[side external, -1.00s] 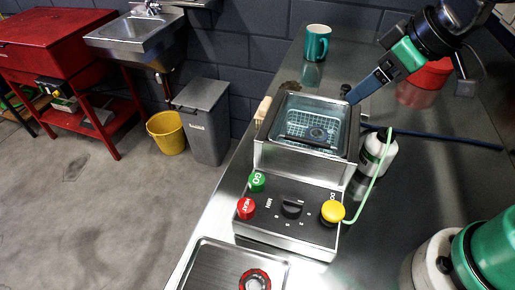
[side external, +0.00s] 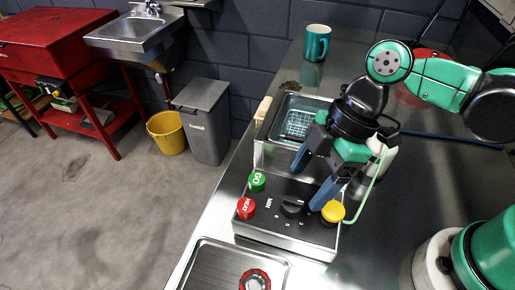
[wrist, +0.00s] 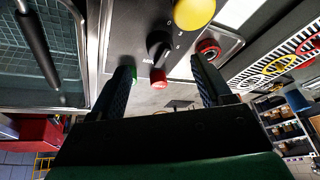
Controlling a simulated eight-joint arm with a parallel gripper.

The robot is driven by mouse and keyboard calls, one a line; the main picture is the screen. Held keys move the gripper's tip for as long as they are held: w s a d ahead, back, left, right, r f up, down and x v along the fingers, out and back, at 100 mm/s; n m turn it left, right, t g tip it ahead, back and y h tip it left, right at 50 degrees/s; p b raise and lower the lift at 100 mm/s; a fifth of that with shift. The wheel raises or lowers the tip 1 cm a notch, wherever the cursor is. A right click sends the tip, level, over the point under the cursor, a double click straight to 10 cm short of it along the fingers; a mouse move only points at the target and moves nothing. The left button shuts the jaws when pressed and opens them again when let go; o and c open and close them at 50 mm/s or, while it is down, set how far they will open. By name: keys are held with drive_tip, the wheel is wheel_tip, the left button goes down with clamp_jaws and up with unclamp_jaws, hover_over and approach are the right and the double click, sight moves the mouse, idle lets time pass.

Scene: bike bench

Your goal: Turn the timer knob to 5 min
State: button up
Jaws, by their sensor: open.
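The timer knob (side external: 292,205) is a black knob with a grip bar on the dark top of the control box (side external: 280,241), between the red button (side external: 246,208) and the yellow button (side external: 333,211). It also shows in the wrist view (wrist: 158,48), ahead of and between my fingers. My gripper (side external: 311,190) is open and empty above the box, with its blue fingers pointing down, one behind the knob and one towards its right. In the wrist view my gripper (wrist: 160,78) has its fingers spread wide. The small scale marks are too blurred to read the setting.
A green button (side external: 257,181) is on the box's back left. Behind the box stands a metal basin with a wire basket (side external: 299,122). A white bottle (side external: 387,146) with a green hose is at the right. A metal tray (side external: 215,272) lies in front.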

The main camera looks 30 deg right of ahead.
sight(297, 199)
drive_tip(key=shift+x, duration=2.1)
drive_tip(key=shift+s, duration=0.1)
clamp_jaws()
